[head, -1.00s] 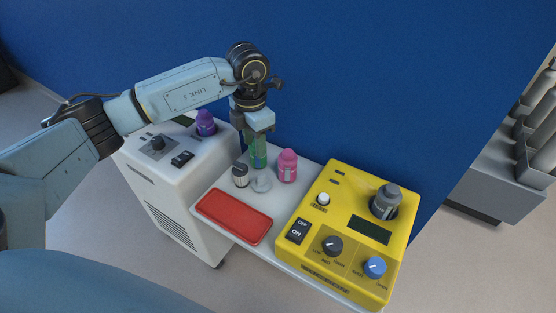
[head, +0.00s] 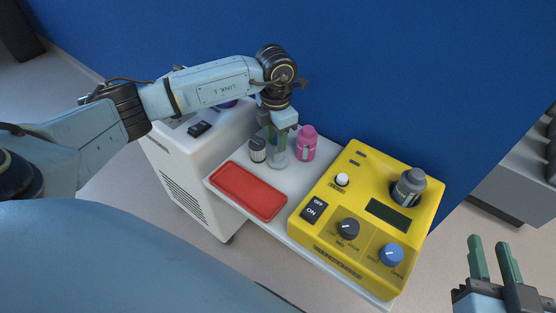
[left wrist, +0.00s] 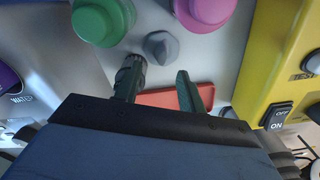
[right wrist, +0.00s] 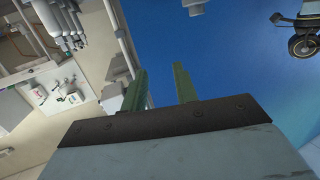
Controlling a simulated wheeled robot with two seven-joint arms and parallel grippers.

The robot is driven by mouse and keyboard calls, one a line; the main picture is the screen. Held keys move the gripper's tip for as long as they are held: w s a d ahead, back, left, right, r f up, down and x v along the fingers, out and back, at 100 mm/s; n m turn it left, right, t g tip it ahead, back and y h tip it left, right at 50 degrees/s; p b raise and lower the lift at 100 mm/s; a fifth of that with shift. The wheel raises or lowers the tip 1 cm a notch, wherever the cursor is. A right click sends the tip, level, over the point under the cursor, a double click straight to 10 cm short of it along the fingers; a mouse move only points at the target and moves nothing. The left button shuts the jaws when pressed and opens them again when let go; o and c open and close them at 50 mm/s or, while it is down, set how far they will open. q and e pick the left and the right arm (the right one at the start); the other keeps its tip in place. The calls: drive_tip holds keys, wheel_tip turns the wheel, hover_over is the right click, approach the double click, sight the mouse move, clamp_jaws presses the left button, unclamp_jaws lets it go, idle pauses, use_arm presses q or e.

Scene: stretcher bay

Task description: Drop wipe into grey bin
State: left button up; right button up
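I cannot make out a grey bin.
The red tray (head: 248,190) lies in front.

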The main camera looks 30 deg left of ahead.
sight(278, 157)
use_arm(q)
drive_tip(key=shift+f, duration=0.25)
drive_tip(key=f+b, duration=0.1)
drive_tip(key=f, duration=0.1)
drive_tip(key=f+b, duration=0.1)
drive_tip(key=f, duration=0.1)
drive_tip(key=shift+w+d+f+b, duration=0.1)
drive_tip(key=shift+d+b, duration=0.1)
drive_tip(key=shift+b, duration=0.2)
drive_tip(key=shift+f, duration=0.3)
use_arm(e)
wheel_tip(278, 157, up, 10)
drive_tip(key=s+a+t+y, duration=0.1)
drive_tip(key=s+t+y, duration=0.1)
drive_tip(key=t, duration=0.5)
drive_tip(key=shift+f, duration=0.1)
use_arm(q)
clamp_jaws()
use_arm(e)
drive_tip(key=shift+a, duration=0.1)
